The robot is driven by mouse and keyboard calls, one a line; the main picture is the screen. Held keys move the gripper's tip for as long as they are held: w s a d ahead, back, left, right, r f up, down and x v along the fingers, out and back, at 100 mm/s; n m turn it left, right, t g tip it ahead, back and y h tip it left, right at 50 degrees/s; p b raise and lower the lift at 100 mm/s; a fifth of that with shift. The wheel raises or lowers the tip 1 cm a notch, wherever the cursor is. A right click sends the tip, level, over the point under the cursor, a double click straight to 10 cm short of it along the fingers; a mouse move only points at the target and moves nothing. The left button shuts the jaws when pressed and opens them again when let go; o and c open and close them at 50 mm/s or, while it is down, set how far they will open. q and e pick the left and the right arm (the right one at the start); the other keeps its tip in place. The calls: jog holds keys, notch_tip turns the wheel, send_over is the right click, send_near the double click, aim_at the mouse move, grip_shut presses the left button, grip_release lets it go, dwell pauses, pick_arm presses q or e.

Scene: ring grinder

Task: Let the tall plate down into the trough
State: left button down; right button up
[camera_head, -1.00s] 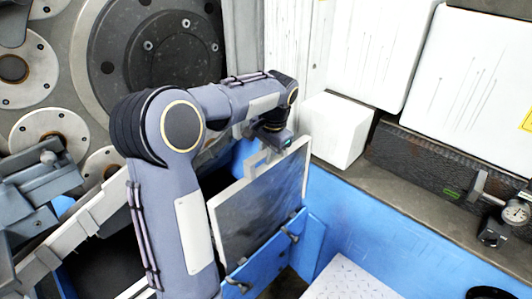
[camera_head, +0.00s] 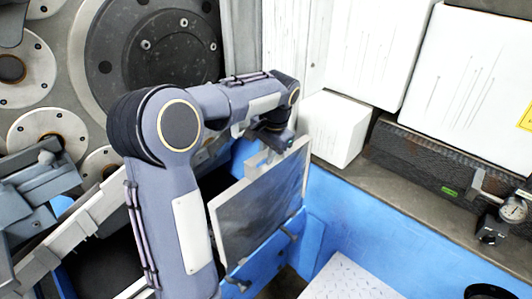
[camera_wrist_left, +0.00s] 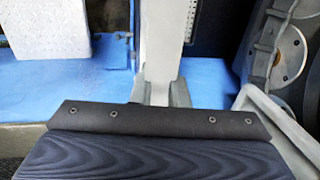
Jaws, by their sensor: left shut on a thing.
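The tall plate (camera_head: 258,208) is a dark grey panel with a pale edge and a pale grip on top. It stands upright at the middle of the head view. My left gripper (camera_head: 263,158) is shut on the pale grip at its top edge. In the left wrist view, the gripper's fingers (camera_wrist_left: 160,92) are at the bottom of a long pale strip of the plate (camera_wrist_left: 166,40). The blue trough (camera_head: 275,255) is at the plate's lower edge; the plate's bottom and how deep it sits are hidden. My right gripper is out of view.
A blue wall (camera_head: 385,240) runs to the right of the plate. A white block (camera_head: 333,128) stands on the ledge behind. A patterned metal tread plate (camera_head: 345,280) lies at lower right. Grinder discs (camera_head: 150,45) are at the back left.

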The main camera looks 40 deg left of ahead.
pick_arm(q)
jog(key=shift+d+r, duration=0.1)
jog(key=shift+d, duration=0.05)
jog(key=c, duration=1.4)
grip_release()
jog(key=shift+o, duration=0.3)
jog(key=shift+s+f, duration=0.1)
jog(key=shift+f, duration=0.1)
notch_tip(320, 180, up, 8)
jog(key=d, duration=0.1)
jog(key=shift+d, duration=0.25)
jog(key=s+d+f+n+t+h, duration=0.1)
jog(key=s+d+f+t+h, duration=0.1)
jog(key=s+d, duration=0.6)
jog(key=s+d+f+n+t+h, duration=0.1)
jog(key=s+d+f+t+h, duration=0.2)
jog(key=s, duration=1.2)
jog(key=d+f+h, duration=0.1)
jog(key=d+f, duration=0.2)
jog(key=d, duration=0.2)
jog(key=shift+d+f+n, duration=0.3)
jog(key=shift+f+n, duration=0.1)
